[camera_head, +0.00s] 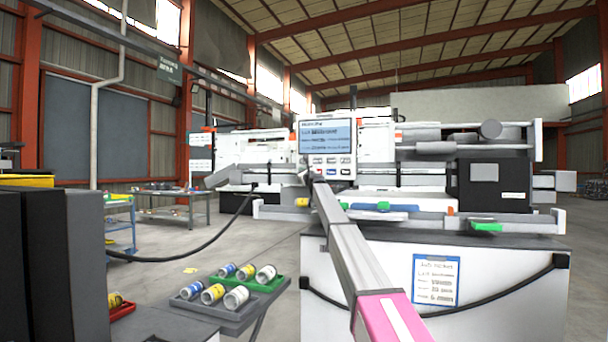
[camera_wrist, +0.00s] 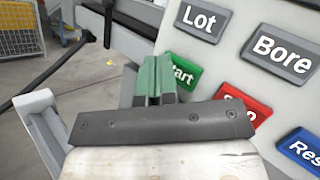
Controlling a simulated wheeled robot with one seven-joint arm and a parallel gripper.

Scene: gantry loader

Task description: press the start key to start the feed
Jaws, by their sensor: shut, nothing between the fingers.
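The control panel (camera_head: 342,172) stands in the middle of the head view, with a lit screen and small keys below it. In the wrist view the green start key (camera_wrist: 184,74) shows at the centre, its left part hidden behind my gripper (camera_wrist: 157,62). My gripper's fingers are shut together and empty, with their tips over the key's left side. In the head view my arm reaches up to the panel's lower left corner, and the fingertips are too small to make out. I cannot tell whether the tips touch the key.
Around the start key are the grey Lot key (camera_wrist: 201,20), the grey Bore key (camera_wrist: 281,49), a red key (camera_wrist: 243,110) partly covered by my gripper, and a blue key (camera_wrist: 301,150). A rack of rolls (camera_head: 238,298) stands lower left.

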